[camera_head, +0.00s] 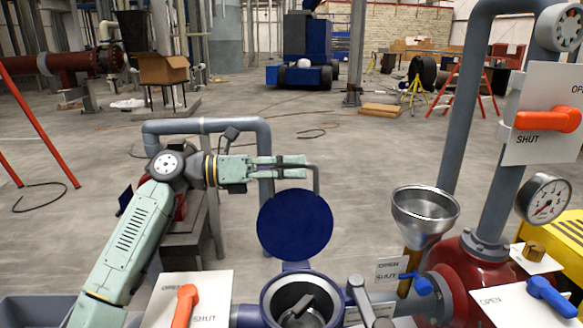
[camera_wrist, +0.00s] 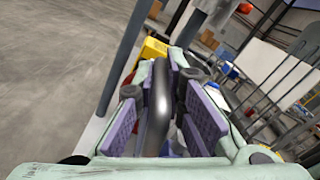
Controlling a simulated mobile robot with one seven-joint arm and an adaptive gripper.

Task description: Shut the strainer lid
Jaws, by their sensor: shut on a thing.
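The strainer lid (camera_head: 295,224) is a round dark blue disc standing upright, open, above the back edge of the strainer. The strainer body (camera_head: 268,296) is a blue round housing with its mouth uncovered and a dark grey part inside. A grey bent handle (camera_head: 317,180) rises from the top of the lid. My gripper (camera_head: 298,166) reaches in from the left and is shut on this handle, above the lid. In the wrist view, the grey handle (camera_wrist: 158,105) lies between the purple finger pads. The lid itself cannot be made out there.
An orange lever (camera_head: 184,305) on a white plate stands left of the strainer. A blue valve handle (camera_head: 418,283), a metal funnel (camera_head: 424,212) and a red pump housing (camera_head: 462,262) are to the right. A grey pipe (camera_head: 265,145) runs behind the lid.

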